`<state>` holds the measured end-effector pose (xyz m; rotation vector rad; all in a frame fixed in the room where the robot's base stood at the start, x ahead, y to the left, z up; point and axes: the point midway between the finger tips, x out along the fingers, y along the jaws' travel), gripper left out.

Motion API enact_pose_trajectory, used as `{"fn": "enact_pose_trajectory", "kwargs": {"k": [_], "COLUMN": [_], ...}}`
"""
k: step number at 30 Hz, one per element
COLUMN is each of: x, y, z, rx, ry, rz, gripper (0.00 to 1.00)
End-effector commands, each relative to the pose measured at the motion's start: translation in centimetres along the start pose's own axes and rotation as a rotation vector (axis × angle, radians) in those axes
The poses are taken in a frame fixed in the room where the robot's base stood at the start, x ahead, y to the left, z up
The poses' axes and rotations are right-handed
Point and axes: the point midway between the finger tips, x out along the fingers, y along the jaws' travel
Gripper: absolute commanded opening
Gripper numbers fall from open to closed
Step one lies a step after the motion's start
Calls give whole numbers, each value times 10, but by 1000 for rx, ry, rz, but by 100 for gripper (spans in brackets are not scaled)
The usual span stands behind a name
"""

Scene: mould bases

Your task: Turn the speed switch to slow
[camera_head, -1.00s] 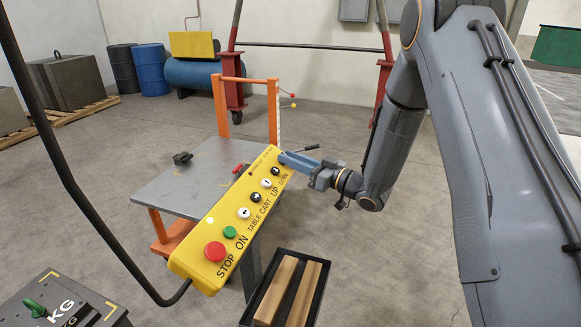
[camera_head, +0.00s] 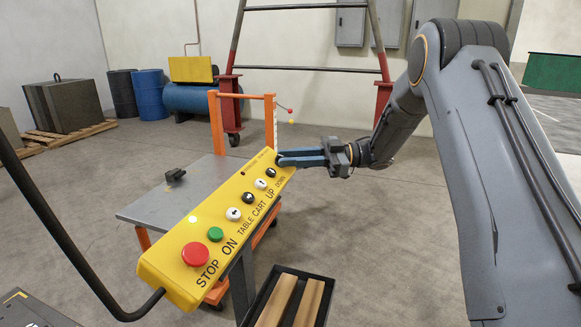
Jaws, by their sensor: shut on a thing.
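The yellow control pendant (camera_head: 168,266) slants from lower left to upper right. It carries a red STOP button (camera_head: 195,255), a green ON button (camera_head: 215,234) and a row of white and black buttons. My gripper (camera_head: 282,159) reaches in from the right, its blue fingers level over the pendant's far end. The jaws are closed there on what seems to be the speed switch, a small dark part at their tips. The fingers hide most of it, so I cannot tell which way it points. Small marks near that end are too small to read.
A grey-topped cart (camera_head: 160,207) with an orange frame stands behind the pendant. A black tray (camera_head: 328,300) with wooden bars lies below. A dark cable (camera_head: 60,212) curves up at left. Open floor (camera_head: 410,230) lies to the right.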

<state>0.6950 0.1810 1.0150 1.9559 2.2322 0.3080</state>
Motion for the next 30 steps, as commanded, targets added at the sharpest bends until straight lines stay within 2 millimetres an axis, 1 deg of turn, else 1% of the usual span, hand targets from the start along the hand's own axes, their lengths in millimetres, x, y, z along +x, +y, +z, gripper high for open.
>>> {"fn": "enact_pose_trajectory", "kwargs": {"k": [1,9,22,23,24,30], "x": [0,0,0,0,0,0], "y": [0,1,1,1,1,1], "z": [3,1,0,0,0,0], "rx": [-8,-34,-36,-36,-36,-37], "ry": [-2,-1,0,0,0,0], "rz": [-18,-73,-80,-80,-80,-79], "gripper": [0,0,0,23,27,27]}}
